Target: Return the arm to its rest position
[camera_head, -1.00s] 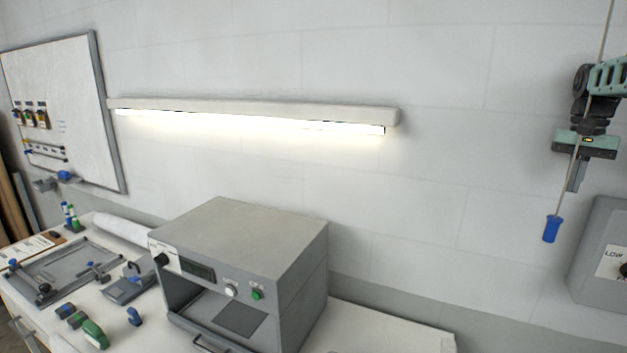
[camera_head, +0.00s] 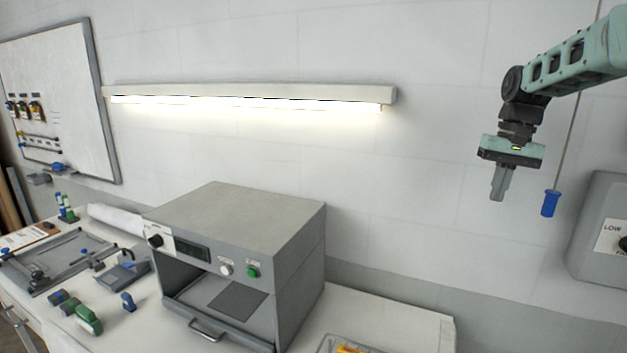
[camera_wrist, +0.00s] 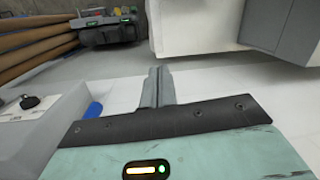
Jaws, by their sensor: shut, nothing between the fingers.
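My gripper (camera_head: 497,190) hangs in the air at the upper right in the head view, fingers pointing down and pressed together, with nothing between them. It is in front of the wall, right of the grey press (camera_head: 262,215) and above bench height. The teal arm reaches in from the top right corner. In the wrist view, my gripper (camera_wrist: 157,75) shows its closed fingers over the pale floor, touching nothing.
A cord with a blue handle (camera_head: 550,203) hangs just right of my gripper. A grey box marked LOW (camera_head: 600,240) is on the wall beyond it. The white bench (camera_head: 400,325) is below. The wall between the lamp (camera_head: 250,95) and my gripper is clear.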

